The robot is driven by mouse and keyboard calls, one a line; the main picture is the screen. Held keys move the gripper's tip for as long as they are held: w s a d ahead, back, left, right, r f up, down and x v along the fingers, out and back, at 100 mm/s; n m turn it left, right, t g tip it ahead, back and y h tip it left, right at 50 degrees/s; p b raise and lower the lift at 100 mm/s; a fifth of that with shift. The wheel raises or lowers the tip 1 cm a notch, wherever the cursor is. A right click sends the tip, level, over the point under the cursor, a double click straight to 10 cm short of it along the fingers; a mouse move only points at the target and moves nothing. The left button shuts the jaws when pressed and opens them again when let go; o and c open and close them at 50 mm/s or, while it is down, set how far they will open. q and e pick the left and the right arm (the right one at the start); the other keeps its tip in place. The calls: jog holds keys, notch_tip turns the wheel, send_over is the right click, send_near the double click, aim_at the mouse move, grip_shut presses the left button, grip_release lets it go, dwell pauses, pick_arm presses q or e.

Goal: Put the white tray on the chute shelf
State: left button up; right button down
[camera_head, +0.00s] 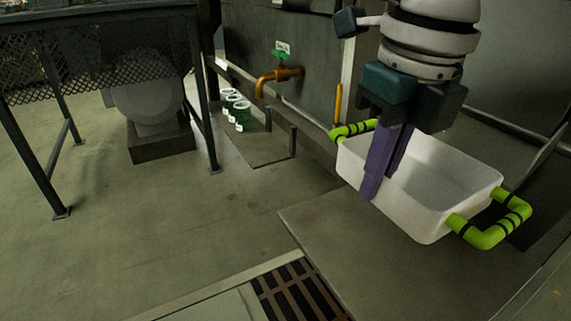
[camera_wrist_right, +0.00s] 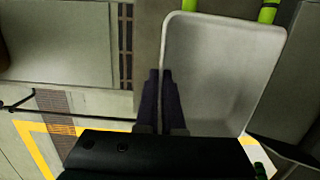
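The white tray (camera_head: 450,185) is at the right of the head view, upright, with a lime-green, black-banded handle at each end. My right gripper (camera_head: 384,180) points down at the tray's near-left wall, one purple finger outside and one inside. In the right wrist view the fingers (camera_wrist_right: 161,80) are close together with the rim of the tray (camera_wrist_right: 225,75) between them, so the gripper looks shut on that wall. A flat grey surface (camera_head: 345,245) lies below the tray; I cannot tell whether they touch or whether this is the chute shelf. My left gripper is out of view.
A brown slotted grate (camera_head: 297,291) lies in the foreground. A brass tap (camera_head: 277,78) with a green handle sticks out from the grey machine wall, and several green-and-white cylinders (camera_head: 240,115) stand near it. A dark mesh-sided table (camera_head: 100,55) is at left. Open floor (camera_head: 150,220) lies between.

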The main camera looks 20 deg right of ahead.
notch_tip(320, 180, down, 6)
jog(key=shift+b, duration=1.2)
notch_tip(320, 180, down, 4)
jog(key=b, duration=0.3)
jog(key=shift+f, duration=0.15)
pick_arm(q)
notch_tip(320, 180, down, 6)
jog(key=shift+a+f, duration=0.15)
pick_arm(e)
jog(key=c, duration=1)
grip_release()
jog(key=shift+c, duration=0.2)
